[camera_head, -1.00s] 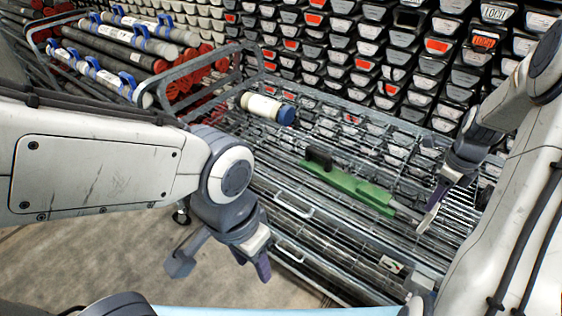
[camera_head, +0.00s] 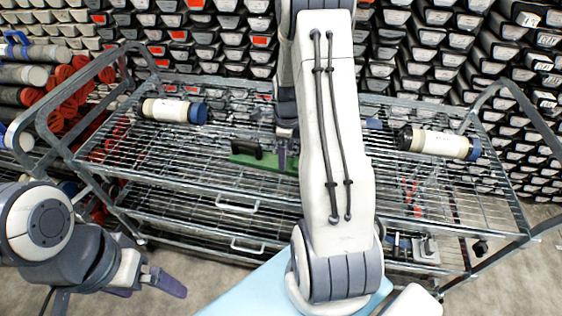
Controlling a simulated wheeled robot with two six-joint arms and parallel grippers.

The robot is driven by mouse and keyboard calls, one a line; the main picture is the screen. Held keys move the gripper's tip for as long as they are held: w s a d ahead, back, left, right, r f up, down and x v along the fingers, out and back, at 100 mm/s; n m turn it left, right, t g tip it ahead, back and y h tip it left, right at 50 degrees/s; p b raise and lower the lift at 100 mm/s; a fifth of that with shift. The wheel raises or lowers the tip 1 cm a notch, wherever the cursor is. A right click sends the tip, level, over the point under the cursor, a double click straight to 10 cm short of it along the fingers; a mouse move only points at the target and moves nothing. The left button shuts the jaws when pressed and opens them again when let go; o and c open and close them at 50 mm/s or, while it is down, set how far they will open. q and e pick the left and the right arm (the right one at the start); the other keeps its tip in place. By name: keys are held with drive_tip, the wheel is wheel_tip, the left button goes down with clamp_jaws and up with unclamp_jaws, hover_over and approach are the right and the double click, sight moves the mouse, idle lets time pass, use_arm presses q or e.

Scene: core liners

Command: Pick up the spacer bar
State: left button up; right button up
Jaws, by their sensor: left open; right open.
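The spacer bar, seen as a green bar (camera_head: 248,160) with a black handle, lies on the wire shelf of the metal cart in the middle of the head view. Its right part is hidden behind my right arm. My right gripper (camera_head: 287,152) points down at the visible right end of the green bar, open; whether it touches the bar cannot be told. My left gripper (camera_head: 152,286) is open and empty at lower left, in front of the cart and well away from the bar.
The wire cart (camera_head: 225,180) has raised end rails. A cream tube with a blue cap (camera_head: 170,110) lies on the shelf at left and another tube (camera_head: 440,143) at right. Racks of trays fill the back. Red-ended tubes are stacked at far left.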

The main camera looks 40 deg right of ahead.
sight(287, 163)
wheel_tip(287, 163, down, 4)
drive_tip(key=shift+w+d+f+p, duration=0.1)
drive_tip(key=shift+d+f+p, duration=0.1)
drive_tip(key=shift+p, duration=0.15)
clamp_jaws()
drive_tip(key=shift+r, duration=0.1)
